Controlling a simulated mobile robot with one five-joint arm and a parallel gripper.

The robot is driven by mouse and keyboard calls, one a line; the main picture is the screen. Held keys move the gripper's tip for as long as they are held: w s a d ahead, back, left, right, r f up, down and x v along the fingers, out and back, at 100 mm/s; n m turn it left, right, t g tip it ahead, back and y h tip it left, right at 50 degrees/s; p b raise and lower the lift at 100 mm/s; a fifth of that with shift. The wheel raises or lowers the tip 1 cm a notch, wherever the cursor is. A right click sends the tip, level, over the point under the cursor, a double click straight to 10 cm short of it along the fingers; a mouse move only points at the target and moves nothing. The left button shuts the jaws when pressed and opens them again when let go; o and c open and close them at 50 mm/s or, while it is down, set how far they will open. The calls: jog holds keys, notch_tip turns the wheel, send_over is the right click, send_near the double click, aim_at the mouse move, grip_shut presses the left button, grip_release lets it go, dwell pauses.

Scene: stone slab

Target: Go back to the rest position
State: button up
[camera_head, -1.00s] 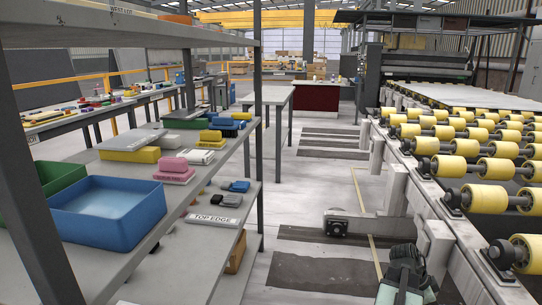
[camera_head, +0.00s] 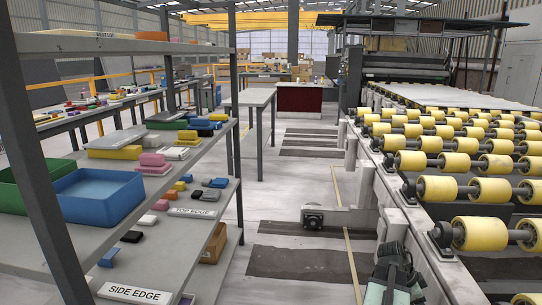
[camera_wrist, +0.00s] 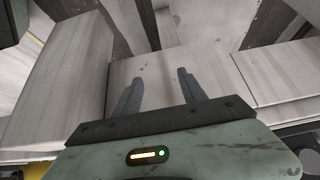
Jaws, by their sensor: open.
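My gripper shows in the wrist view (camera_wrist: 158,90) with its two grey fingers apart and nothing between them. Behind the fingers are pale grey block-like surfaces of the conveyor frame or floor; I cannot tell how far off they are. In the head view, a dark and grey-green part of my arm (camera_head: 393,275) stands at the bottom, right of centre, beside the roller conveyor's frame. The fingertips cannot be made out there.
A grey shelf rack (camera_head: 60,240) on the left holds a blue bin (camera_head: 98,205), a green bin (camera_head: 12,195) and several coloured blocks. A conveyor (camera_head: 415,215) with yellow rollers runs along the right. The concrete floor (camera_head: 285,205) between them is mostly clear.

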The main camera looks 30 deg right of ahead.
jog(key=w+a+f+n+t+b, duration=0.2)
jog(key=w+a+f+n, duration=0.15)
jog(key=w+a, duration=0.9)
jog(key=w+a+f+n+t+b, duration=0.2)
jog(key=w+a+n, duration=0.2)
jog(key=w+a, duration=0.9)
jog(key=w+a+f+n+t+y+b, duration=0.1)
jog(key=w+a+f+n, duration=0.15)
jog(key=w+a, duration=0.4)
jog(key=w+a+f+n+b, duration=0.1)
jog(key=w+a+n, duration=0.25)
jog(key=a, duration=0.65)
jog(key=s+a+f+n+y, duration=0.2)
jog(key=a+n+y, duration=0.2)
jog(key=a+n, duration=1.1)
notch_tip(320, 180, up, 38)
jog(key=a+m+p, duration=0.2)
jog(key=p, duration=3.5)
jog(key=shift+s+r+g, duration=0.15)
jog(key=shift+r+g, duration=0.05)
jog(key=shift+g, duration=0.1)
